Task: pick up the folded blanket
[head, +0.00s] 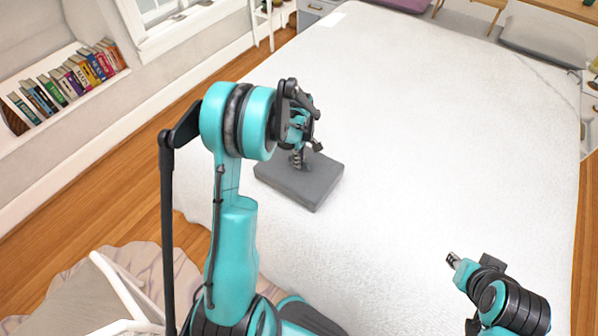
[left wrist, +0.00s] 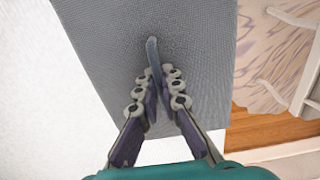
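The folded blanket (head: 300,184) is a flat grey rectangular pad at the near left part of the white bed (head: 430,150). My left gripper (head: 298,158) points down at its far part. In the left wrist view the blanket (left wrist: 205,60) fills the middle. The left fingers (left wrist: 155,78) are close together there, with a narrow grey-blue ridge between their tips, which looks like pinched blanket. I cannot tell whether the blanket is clear of the bed. My right gripper (head: 455,262) is above the near right part of the bed, away from the blanket; its opening is unclear.
A niche with several books (head: 70,80) is in the left wall. Wooden floor (head: 110,195) runs beside the bed. A white chair (head: 125,285) with a pale rug stands at the near left. Pillows (head: 545,40) lie at the far end. The middle of the bed is clear.

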